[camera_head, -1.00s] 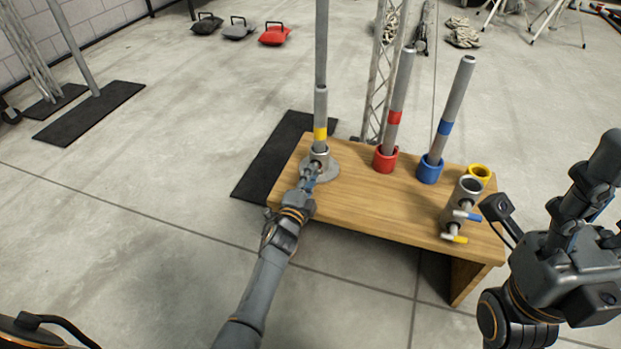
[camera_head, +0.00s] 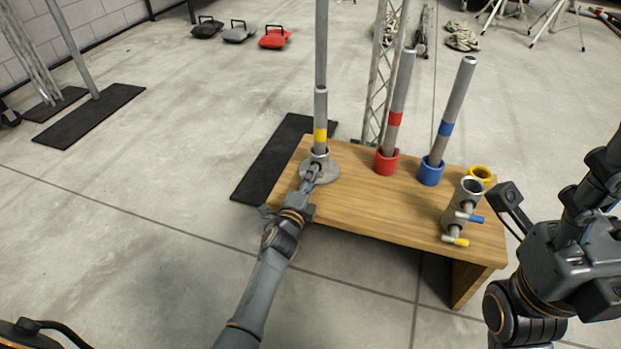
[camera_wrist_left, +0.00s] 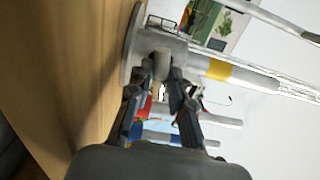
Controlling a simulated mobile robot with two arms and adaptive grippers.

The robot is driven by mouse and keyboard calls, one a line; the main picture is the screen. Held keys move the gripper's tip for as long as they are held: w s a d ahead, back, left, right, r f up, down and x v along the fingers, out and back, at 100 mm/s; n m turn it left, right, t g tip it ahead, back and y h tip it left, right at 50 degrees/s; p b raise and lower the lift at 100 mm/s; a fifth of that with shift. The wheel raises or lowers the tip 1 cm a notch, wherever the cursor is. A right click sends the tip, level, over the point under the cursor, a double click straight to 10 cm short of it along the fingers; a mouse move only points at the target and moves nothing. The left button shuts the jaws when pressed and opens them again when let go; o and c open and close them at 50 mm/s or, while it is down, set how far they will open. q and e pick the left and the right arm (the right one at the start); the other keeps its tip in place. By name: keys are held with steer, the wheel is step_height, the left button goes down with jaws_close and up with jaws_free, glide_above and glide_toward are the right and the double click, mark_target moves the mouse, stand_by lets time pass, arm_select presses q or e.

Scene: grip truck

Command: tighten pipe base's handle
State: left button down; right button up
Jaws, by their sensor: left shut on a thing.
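The grey pipe base (camera_head: 330,174) sits at the left end of the wooden table, with a round flange and an upright socket. A grey pipe with a yellow band (camera_head: 320,112) stands upright in it. My left gripper (camera_head: 312,174) is at the front of the base, low beside the socket. In the left wrist view, its fingers (camera_wrist_left: 162,82) are shut around the small pale handle (camera_wrist_left: 162,66) on the socket (camera_wrist_left: 158,42). The fingers hide part of the handle. My right gripper (camera_head: 600,178) is at the right edge, away from the table; its fingers are unclear.
On the wooden table (camera_head: 380,205) stand a red holder (camera_head: 386,162) and a blue holder (camera_head: 430,172) with banded pipes, a yellow ring (camera_head: 481,173) and a grey fitting with blue and yellow handles (camera_head: 461,212). A truss stands behind. The table's front middle is clear.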

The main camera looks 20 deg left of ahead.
arm_select(q)
steer(key=c, duration=1.2)
jaws_free()
steer(key=s, duration=1.2)
steer(key=shift+a, duration=0.15)
